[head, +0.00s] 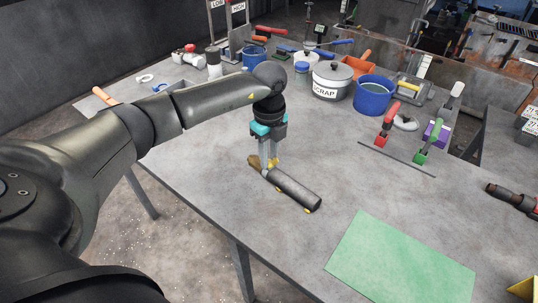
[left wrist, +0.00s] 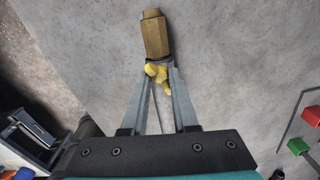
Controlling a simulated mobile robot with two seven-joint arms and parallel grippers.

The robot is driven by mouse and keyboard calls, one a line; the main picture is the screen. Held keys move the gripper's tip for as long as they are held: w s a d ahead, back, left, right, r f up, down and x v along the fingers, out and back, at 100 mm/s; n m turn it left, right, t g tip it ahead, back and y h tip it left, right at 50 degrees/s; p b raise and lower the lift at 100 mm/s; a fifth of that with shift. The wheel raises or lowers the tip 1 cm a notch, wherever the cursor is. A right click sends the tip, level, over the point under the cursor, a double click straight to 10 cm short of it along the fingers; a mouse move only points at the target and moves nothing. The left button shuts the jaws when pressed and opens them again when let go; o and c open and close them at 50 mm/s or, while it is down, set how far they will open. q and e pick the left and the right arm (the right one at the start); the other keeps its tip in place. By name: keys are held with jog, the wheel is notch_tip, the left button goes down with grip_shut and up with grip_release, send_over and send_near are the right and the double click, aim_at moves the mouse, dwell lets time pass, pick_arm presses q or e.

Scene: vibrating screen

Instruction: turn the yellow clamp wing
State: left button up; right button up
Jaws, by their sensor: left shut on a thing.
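The yellow clamp wing (left wrist: 157,74) sits between my left fingertips in the left wrist view. In the head view it is a small yellow patch (head: 272,163) at the foot of the gripper, partly hidden by the fingers. It is on a dark cylindrical tool (head: 292,189) lying on the table, with a brown block-like end (head: 254,162), which also shows in the left wrist view (left wrist: 154,35). My left gripper (head: 269,158) points down from above and is shut on the wing. My right gripper is in neither view.
A green mat (head: 400,262) lies at the front right. Grey table (head: 215,185) is clear around the tool.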

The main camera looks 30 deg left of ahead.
pick_arm(q)
grip_shut()
jog(key=m, duration=0.3)
jog(key=shift+m+p, duration=0.3)
jog(key=shift+m, duration=2.3)
jog(key=o, duration=0.7)
grip_release()
notch_tip(320, 180, up, 15)
jog(key=shift+s+a+r+p, duration=0.1)
jog(key=shift+r+p, duration=0.05)
jog(key=shift+p, duration=0.55)
